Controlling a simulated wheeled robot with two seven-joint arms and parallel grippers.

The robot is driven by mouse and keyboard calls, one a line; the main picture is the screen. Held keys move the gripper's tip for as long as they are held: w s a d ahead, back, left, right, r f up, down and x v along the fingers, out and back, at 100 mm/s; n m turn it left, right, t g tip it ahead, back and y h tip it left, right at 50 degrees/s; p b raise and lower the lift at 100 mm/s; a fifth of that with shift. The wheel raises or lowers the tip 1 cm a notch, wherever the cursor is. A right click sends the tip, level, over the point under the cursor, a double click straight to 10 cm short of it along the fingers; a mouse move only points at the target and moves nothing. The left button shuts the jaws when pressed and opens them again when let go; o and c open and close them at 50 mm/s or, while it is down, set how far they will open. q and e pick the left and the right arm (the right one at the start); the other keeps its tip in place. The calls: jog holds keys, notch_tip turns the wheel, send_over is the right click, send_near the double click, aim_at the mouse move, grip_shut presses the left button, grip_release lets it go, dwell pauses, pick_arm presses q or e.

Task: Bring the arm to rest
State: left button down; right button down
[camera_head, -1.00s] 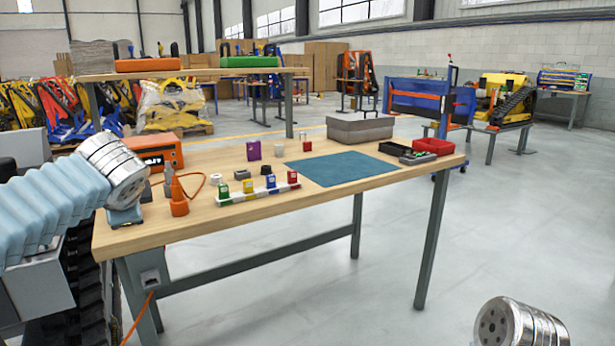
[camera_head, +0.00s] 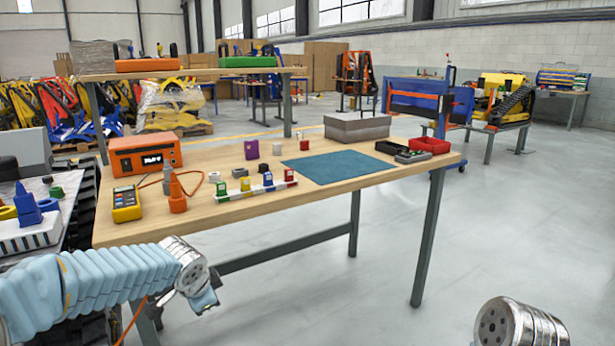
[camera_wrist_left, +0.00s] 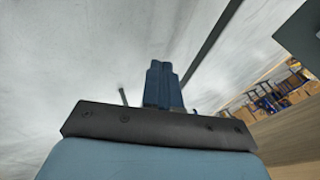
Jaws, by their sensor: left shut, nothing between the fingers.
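My left arm comes in from the left in the head view, with its metal wrist (camera_head: 190,268) low in front of the workbench's front left edge. My left gripper (camera_head: 203,301) shows only in part below that wrist. In the left wrist view the gripper's blue fingers (camera_wrist_left: 163,84) are together, with nothing between them and grey floor behind. A metal end part of my right arm (camera_head: 515,325) shows at the lower right of the head view; its gripper is out of view.
The wooden workbench (camera_head: 240,208) carries a blue mat (camera_head: 340,167), a grey box (camera_head: 357,127), a red bin (camera_head: 430,145), a rail of coloured blocks (camera_head: 257,190), an orange unit (camera_head: 146,155) and a yellow meter (camera_head: 126,204). Floor (camera_head: 330,290) in front is clear.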

pick_arm(q)
jog(key=s+d+f+n+g+h, duration=0.1)
jog(key=s+d+f, duration=0.15)
jog(key=f, duration=0.45)
jog(key=s+d+f+n+g+h, duration=0.1)
jog(key=s+d+f+h, duration=0.15)
jog(key=f, duration=0.55)
jog(key=s+d+f+n+g, duration=0.1)
jog(key=s+d+f+n, duration=0.1)
jog(key=s+f, duration=0.5)
jog(key=s+d+f+n+g, duration=0.1)
jog(key=s+f+n, duration=0.4)
jog(key=s+f, duration=0.1)
jog(key=s+d+f+n+g, duration=0.1)
jog(key=s+d+f+n, duration=0.1)
jog(key=s+f+n, duration=0.2)
jog(key=s+f+h, duration=0.1)
jog(key=s+f, duration=0.2)
jog(key=s, duration=0.2)
jog(key=shift+d+f, duration=0.3)
